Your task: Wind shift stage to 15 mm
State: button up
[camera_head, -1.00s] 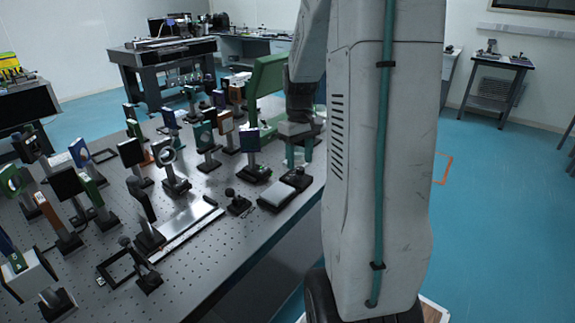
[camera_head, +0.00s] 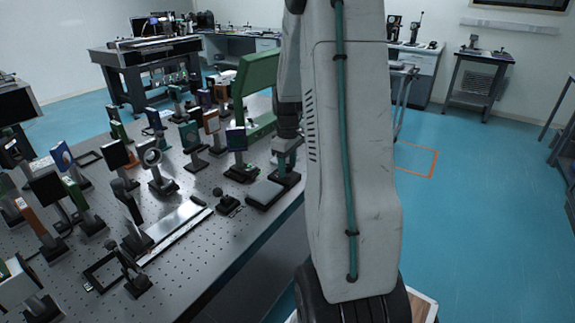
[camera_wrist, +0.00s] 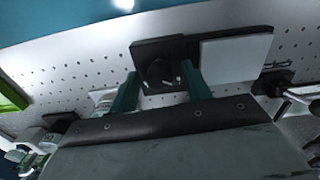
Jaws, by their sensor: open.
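The shift stage shows in the wrist view as a black block with a pale grey plate (camera_wrist: 235,55) on its right side. A dark round knob (camera_wrist: 158,73) with small pale marks sits at the block. My gripper (camera_wrist: 162,85) is open, with one teal finger on each side of the knob. I cannot tell whether either finger touches it. In the head view the stage's grey plate (camera_head: 264,193) lies near the table's right edge, and my gripper (camera_head: 285,165) is down at the stage's far end. No scale reading is legible.
The perforated optical table (camera_head: 215,240) holds many post-mounted optics to the left. A small black post (camera_head: 227,203) stands close left of the stage. A green bracket (camera_head: 258,80) rises behind it. Open blue floor lies to the right.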

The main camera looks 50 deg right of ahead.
jog(key=shift+c, duration=0.3)
jog(key=c, duration=0.9)
jog(key=shift+c, duration=0.2)
jog(key=shift+m, duration=0.3)
